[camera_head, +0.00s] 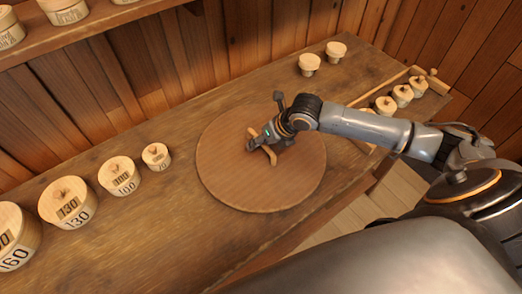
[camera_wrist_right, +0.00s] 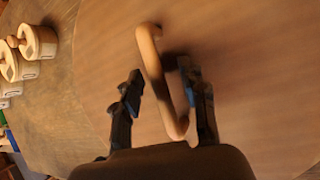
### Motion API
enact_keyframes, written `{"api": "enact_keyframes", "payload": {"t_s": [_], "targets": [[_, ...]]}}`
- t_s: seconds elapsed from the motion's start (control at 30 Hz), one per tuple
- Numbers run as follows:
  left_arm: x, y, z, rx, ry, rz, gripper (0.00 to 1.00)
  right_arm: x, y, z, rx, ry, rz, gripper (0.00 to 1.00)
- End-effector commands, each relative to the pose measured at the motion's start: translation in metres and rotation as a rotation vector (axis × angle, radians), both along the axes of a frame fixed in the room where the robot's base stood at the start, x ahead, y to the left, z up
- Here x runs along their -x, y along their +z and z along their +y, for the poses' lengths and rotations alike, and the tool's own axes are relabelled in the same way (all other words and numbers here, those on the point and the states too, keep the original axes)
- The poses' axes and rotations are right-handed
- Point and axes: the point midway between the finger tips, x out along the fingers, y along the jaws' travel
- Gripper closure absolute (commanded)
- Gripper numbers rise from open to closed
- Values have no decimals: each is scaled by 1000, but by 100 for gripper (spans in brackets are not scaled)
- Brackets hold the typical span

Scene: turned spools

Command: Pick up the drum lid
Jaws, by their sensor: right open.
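The drum lid (camera_head: 228,176) is a large round brown wooden disc lying on the workbench. A pale bar handle (camera_head: 255,134) stands across its middle. The right wrist view shows the lid (camera_wrist_right: 245,45) filling most of the picture, with the handle (camera_wrist_right: 152,58) slanting down it. My right gripper (camera_head: 264,147) is over the lid's middle at the handle. In the right wrist view the fingers of my right gripper (camera_wrist_right: 161,80) are apart, one on each side of the handle. I cannot tell whether either finger touches it. My left gripper is not in view.
Numbered pale wooden spools, such as the 130 one (camera_head: 68,203), line the bench at left. Two small knobs (camera_head: 309,64) stand at the back. More small spools (camera_head: 402,95) sit at right. A shelf (camera_head: 95,35) hangs on the plank wall. Bare bench (camera_head: 130,230) lies left of the lid.

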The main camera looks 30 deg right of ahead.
Motion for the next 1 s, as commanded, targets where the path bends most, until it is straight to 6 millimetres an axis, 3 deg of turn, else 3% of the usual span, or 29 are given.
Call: {"api": "enact_keyframes", "payload": {"t_s": [0.07,0.27,0.77,1.0], "targets": [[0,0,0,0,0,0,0,0,0,0,0,0,0,60],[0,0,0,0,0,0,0,0,0,0,0,0,0,100],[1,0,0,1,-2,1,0,-1,4,0,-2,-1,-6,100],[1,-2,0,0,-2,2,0,-3,18,0,-1,1,-9,100]]}}
